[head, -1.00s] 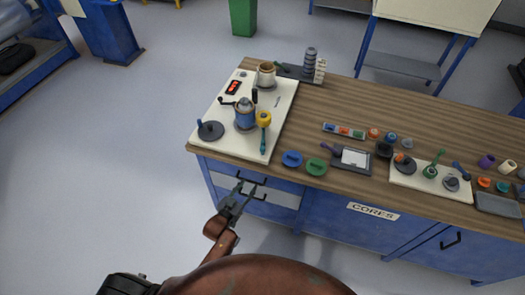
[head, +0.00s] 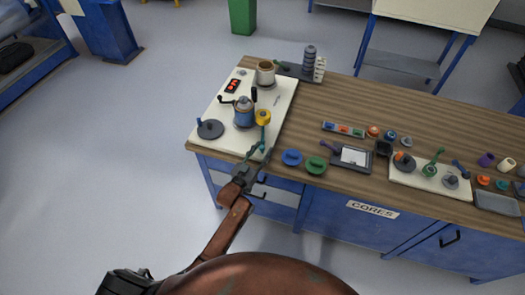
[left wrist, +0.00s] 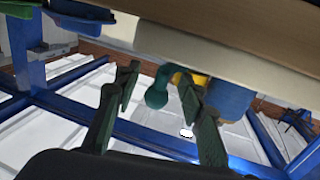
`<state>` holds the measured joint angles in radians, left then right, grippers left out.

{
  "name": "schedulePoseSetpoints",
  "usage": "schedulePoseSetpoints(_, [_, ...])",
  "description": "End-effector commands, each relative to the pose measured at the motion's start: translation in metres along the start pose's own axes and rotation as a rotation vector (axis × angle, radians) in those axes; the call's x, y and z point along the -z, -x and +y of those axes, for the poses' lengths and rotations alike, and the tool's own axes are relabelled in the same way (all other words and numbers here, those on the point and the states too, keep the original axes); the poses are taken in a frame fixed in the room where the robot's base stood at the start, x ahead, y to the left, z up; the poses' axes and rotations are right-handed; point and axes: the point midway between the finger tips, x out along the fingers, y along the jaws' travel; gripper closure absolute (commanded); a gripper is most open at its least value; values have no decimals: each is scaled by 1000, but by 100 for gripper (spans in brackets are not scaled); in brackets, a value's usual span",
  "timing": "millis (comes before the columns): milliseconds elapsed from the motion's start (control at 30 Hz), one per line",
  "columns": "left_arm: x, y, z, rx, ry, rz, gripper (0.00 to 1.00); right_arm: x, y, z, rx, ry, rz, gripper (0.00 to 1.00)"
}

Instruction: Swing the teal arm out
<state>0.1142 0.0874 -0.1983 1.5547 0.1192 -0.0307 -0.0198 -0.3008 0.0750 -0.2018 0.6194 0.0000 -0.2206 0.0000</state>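The teal arm (head: 263,137) hangs from a yellow round hub (head: 263,117) at the right side of the cream board. It points toward the table's front edge. My left gripper (head: 256,166) is at that front edge, just short of the teal arm's near end. In the left wrist view the gripper (left wrist: 158,92) is open, and the rounded end of the teal arm (left wrist: 157,92) shows between its two fingers. I cannot tell whether a finger touches it. The yellow hub (left wrist: 184,78) is behind it. My right gripper is not in view.
A grey disc (head: 210,129) with a blue peg is further left. Blue (head: 292,158) and green (head: 316,165) knobs lie to the right. Drawer handles are below the edge.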

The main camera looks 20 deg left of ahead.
Motion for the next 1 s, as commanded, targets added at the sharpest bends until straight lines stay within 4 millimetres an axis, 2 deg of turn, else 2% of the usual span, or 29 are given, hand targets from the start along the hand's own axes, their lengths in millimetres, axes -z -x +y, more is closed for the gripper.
schedulePoseSetpoints(267, [0, -2, 0, 0, 0, -1, 63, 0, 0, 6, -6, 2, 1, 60])
schedulePoseSetpoints(800, [-2, -1, 1, -1, 1, -5, 100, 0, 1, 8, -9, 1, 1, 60])
schedulePoseSetpoints(1000, [-4, -1, 1, -1, 2, -8, 100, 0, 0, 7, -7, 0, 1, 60])
